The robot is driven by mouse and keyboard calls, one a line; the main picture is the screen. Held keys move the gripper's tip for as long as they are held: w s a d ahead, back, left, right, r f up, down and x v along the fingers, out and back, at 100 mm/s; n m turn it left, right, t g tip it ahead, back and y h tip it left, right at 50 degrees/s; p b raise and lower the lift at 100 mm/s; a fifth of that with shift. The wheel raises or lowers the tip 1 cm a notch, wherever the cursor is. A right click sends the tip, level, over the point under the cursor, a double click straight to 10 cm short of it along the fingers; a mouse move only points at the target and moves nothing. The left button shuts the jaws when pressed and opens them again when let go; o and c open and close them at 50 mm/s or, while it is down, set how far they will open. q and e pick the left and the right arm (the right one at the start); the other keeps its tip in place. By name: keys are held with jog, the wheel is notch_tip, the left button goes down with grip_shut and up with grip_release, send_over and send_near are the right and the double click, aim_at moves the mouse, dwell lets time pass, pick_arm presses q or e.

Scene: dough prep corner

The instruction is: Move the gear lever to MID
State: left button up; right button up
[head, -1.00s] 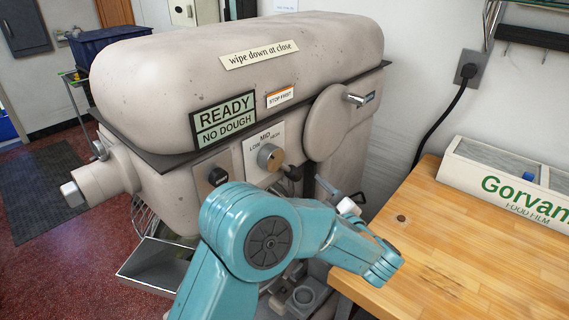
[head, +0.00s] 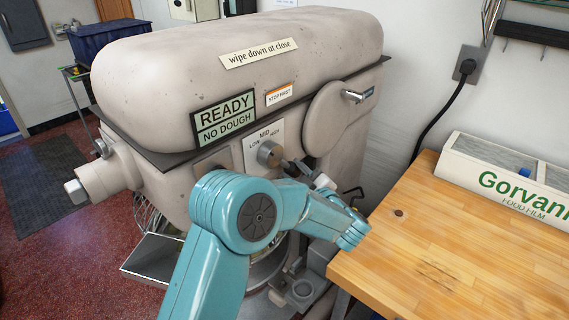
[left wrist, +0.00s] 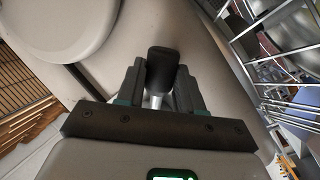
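The gear lever's round metal hub (head: 270,153) sits on the mixer front, under a plate (head: 264,135) marked LOW, MID and HIGH. In the left wrist view the lever's black knob (left wrist: 162,65) stands on a short metal shaft between my two fingers. My left gripper (left wrist: 163,85) is open around the knob; I cannot tell if either finger touches it. In the head view the gripper (head: 300,172) is at the lower right of the hub, and the knob is hidden there. My right gripper is in neither view.
The mixer's round side cover (head: 328,120) is close above the gripper. A wooden table (head: 455,235) with a film box (head: 500,185) stands at the right. A sign (head: 225,116) reads READY, NO DOUGH. A metal wire rack (left wrist: 285,50) shows at right in the wrist view.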

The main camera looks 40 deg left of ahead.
pick_arm(q)
grip_shut()
jog(key=shift+s+m+p, duration=0.3)
jog(key=shift+m+p, duration=0.2)
jog(key=shift+p, duration=0.25)
jog(key=shift+s+f+m+h+p, duration=0.3)
jog(key=shift+m+p, duration=0.2)
jog(key=shift+p, duration=0.2)
jog(key=shift+s+a+f+g, duration=0.1)
jog(key=shift+s+f+g, duration=0.1)
jog(key=shift+g, duration=0.1)
jog(key=shift+r, duration=0.1)
